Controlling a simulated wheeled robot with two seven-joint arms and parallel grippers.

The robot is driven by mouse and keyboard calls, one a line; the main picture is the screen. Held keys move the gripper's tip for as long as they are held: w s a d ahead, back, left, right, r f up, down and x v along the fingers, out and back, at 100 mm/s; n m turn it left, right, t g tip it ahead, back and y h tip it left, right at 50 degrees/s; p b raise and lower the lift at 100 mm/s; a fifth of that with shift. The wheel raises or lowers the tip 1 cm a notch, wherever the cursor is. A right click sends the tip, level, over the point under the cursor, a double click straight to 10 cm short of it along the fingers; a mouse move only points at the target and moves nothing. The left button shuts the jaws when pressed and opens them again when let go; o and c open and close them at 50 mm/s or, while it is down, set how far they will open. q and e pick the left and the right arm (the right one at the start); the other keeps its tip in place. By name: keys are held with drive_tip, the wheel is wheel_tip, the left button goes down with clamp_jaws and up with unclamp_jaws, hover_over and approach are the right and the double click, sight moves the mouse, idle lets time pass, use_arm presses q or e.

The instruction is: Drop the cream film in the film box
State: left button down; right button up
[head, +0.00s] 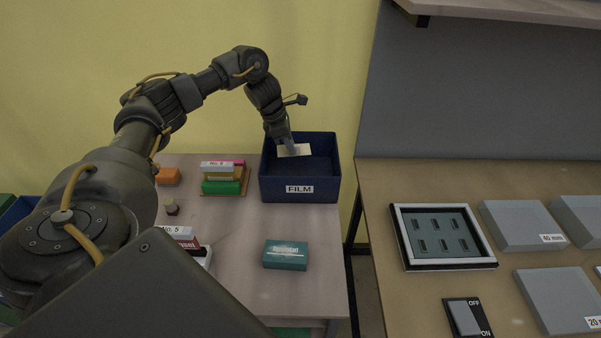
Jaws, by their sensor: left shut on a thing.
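The film box (299,189) is a dark blue open box labelled FILM at the back right of the left table. The cream film (301,151) is a small pale flat piece that shows over the box's opening. My left gripper (290,146) reaches over the box from the left and is shut on the cream film. The film looks to be at or just inside the opening, and its exact height above the box floor cannot be told. My right gripper is not in view.
A teal box (286,255) lies in front. On the right table are a framed panel (443,263), grey blocks (522,225) and an OFF/ON switch (466,317).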

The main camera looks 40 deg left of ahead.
use_arm(q)
drive_tip(key=c, duration=1.3)
unclamp_jaws()
drive_tip(key=shift+c, duration=0.2)
drive_tip(key=p+v, duration=0.1)
drive_tip(key=v, duration=1)
drive_tip(key=shift+p, duration=0.4)
